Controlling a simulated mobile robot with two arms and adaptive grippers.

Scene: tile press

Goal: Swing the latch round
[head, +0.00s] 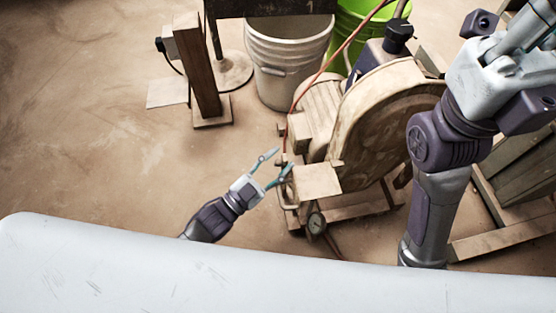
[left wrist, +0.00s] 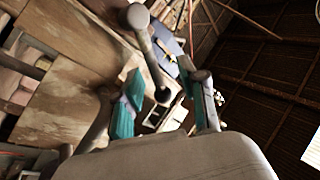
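The tile press (head: 385,110), a wooden machine with a round drum-like body, stands in the middle of the head view. My left gripper (head: 283,158) is at its left side, beside a small wooden block or plate. In the left wrist view its two teal-padded fingers (left wrist: 160,70) are spread apart. A grey bar with rounded ends (left wrist: 150,50), which looks like the latch, appears between the fingers in that view. I cannot tell whether they touch it. The latch is not clear in the head view. My right arm is at the right; its gripper is not seen.
A white bucket (head: 288,75) and a green bucket (head: 360,22) stand behind the press. A wooden post (head: 198,72) is at the back left. The floor to the left is clear.

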